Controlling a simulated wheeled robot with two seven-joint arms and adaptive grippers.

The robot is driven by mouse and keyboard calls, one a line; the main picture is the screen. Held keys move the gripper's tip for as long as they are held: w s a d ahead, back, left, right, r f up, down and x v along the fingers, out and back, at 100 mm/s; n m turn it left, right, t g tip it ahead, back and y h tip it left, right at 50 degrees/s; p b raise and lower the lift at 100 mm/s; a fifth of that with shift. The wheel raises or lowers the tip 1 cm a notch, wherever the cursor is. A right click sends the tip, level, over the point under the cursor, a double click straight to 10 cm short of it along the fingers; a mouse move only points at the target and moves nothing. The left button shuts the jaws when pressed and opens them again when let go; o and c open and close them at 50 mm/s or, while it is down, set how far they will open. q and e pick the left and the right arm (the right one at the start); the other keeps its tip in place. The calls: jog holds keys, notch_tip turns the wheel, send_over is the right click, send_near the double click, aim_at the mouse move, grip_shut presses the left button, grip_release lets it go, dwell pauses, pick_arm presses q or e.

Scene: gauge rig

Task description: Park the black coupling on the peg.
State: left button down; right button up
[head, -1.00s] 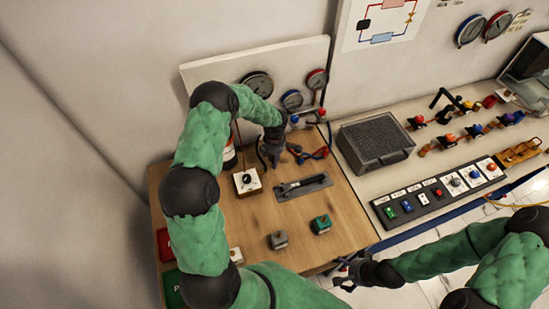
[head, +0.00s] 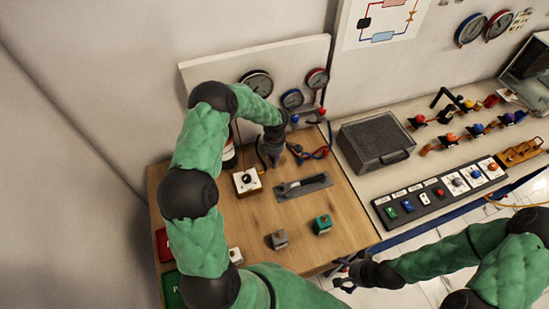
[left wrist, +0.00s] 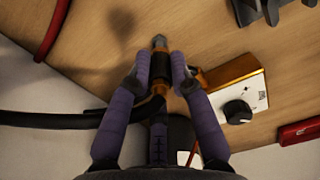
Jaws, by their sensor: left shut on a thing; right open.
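The black coupling (left wrist: 160,70) shows in the left wrist view, with a metal tip and orange-brown parts. My left gripper (left wrist: 161,60) is shut around it. A black hose (left wrist: 50,119) runs in from the left toward its lower end. The wooden bench (left wrist: 90,50) lies beyond the tip. In the head view my left gripper (head: 276,158) is over the back of the bench, below the gauges, and the coupling is hidden there. I cannot make out the peg for certain. My right gripper (head: 345,281) is open and empty off the bench's front right corner.
A white box with a black knob (head: 247,180) stands left of my left gripper. Red and blue hoses (head: 318,153) are close behind. Grey (head: 278,239) and green (head: 322,224) blocks sit nearer the front.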

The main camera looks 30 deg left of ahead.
pick_arm(q)
jog(key=shift+b, duration=0.45)
dwell(0.5)
jog(key=shift+f+b, duration=0.65)
jog(key=shift+b, duration=0.1)
jog(key=shift+s+f+b, duration=0.15)
jog(key=shift+f+b, duration=0.1)
jog(key=shift+b, duration=0.1)
jog(key=shift+s+f, duration=0.1)
jog(key=shift+f, duration=0.05)
jog(key=shift+r, duration=0.2)
jog(key=shift+r, duration=0.65)
